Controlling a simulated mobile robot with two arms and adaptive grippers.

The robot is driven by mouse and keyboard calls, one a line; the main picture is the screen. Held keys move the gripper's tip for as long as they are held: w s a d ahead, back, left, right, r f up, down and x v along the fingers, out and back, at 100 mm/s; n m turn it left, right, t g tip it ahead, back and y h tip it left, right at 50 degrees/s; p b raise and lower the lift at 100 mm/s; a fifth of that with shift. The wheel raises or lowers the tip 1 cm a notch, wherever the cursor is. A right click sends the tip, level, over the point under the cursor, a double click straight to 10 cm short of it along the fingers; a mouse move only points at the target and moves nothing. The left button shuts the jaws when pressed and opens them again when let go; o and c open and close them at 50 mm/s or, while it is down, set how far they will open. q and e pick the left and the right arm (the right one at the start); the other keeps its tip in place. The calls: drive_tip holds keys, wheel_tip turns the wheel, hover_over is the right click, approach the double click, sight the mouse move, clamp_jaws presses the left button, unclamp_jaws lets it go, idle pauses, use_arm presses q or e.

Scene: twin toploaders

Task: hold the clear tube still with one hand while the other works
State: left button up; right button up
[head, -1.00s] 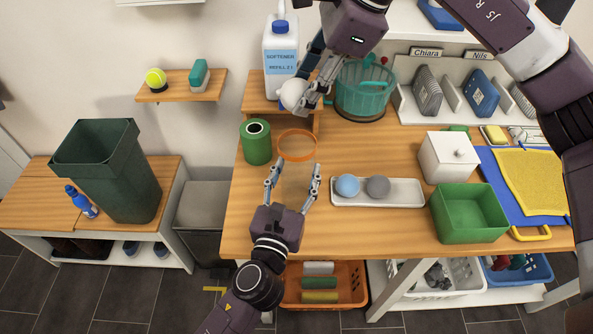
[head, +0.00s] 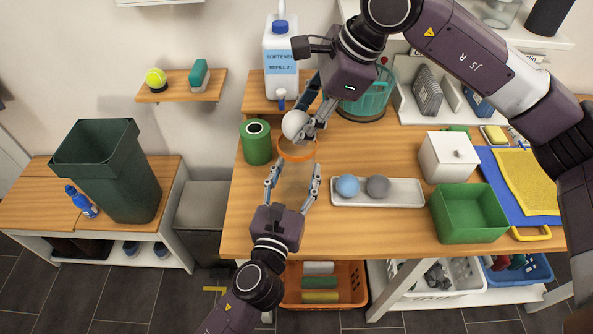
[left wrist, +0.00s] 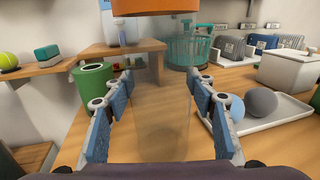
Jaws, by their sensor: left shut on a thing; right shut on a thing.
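The clear tube (head: 295,178) stands on the wooden table with an orange ring (head: 297,154) around its top. My left gripper (head: 293,170) is shut on the tube from the front. In the left wrist view its blue-padded fingers lie on both sides of the see-through tube (left wrist: 160,110), under the orange ring (left wrist: 155,7). My right gripper (head: 305,127) is shut on a white ball (head: 294,124). In the head view the ball appears just above the ring's back edge; whether it touches the ring I cannot tell.
A green can (head: 256,146) stands close left of the tube. A white tray (head: 405,198) with a blue and a grey ball lies to the right, near a green bin (head: 468,214) and a white lidded box (head: 449,158). A softener jug (head: 281,62) stands behind on a wooden riser.

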drive_tip(key=shift+f, duration=0.3)
drive_tip(key=o, duration=1)
drive_tip(key=v, duration=1.2)
drive_tip(key=shift+r, duration=0.1)
